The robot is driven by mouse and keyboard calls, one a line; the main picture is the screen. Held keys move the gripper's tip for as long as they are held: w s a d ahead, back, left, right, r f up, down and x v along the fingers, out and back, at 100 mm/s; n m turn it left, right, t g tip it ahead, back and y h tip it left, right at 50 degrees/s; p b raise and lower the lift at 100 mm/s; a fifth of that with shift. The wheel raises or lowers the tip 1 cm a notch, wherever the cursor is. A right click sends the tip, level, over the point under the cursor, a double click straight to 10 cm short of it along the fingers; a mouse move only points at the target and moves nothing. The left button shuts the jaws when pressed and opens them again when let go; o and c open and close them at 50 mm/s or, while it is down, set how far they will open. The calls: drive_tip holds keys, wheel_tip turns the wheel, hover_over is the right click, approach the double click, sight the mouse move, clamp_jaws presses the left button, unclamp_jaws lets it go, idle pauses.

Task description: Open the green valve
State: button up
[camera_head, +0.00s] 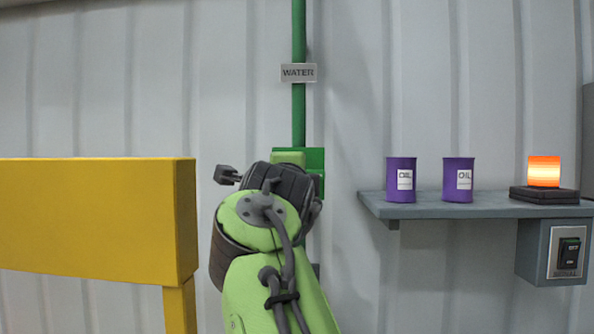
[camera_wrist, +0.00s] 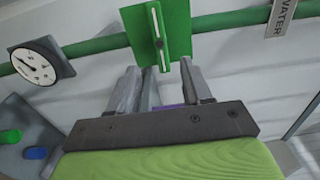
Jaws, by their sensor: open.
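The green valve (camera_head: 315,160) is a green block on the vertical green pipe (camera_head: 299,115), below a WATER label (camera_head: 298,72); my arm hides much of it in the head view. In the wrist view, the valve (camera_wrist: 178,30) shows as a green plate with a raised green strip and a pale slot line on it. My gripper (camera_wrist: 163,80) is open, with its grey fingers apart and pointing toward the valve's lower edge. Nothing shows held between the fingers. I cannot tell whether a fingertip touches the valve.
A round gauge (camera_wrist: 40,66) sits on the pipe beside the valve. A yellow panel (camera_head: 90,215) stands at left. A grey shelf (camera_head: 420,210) at right holds two purple OIL cans (camera_head: 401,179) (camera_head: 458,179) and a lit orange lamp (camera_head: 543,171); a SIGNAL switch box (camera_head: 535,255) is below.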

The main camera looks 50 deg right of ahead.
drive_tip(key=p+x, duration=0.4)
drive_tip(key=x, duration=0.7)
drive_tip(key=shift+w+d+r, duration=0.1)
drive_tip(key=shift+w+r, duration=0.05)
drive_tip(key=shift+w+d, duration=0.15)
drive_tip(key=shift+w, duration=0.05)
drive_tip(key=shift+c, duration=0.5)
clamp_jaws()
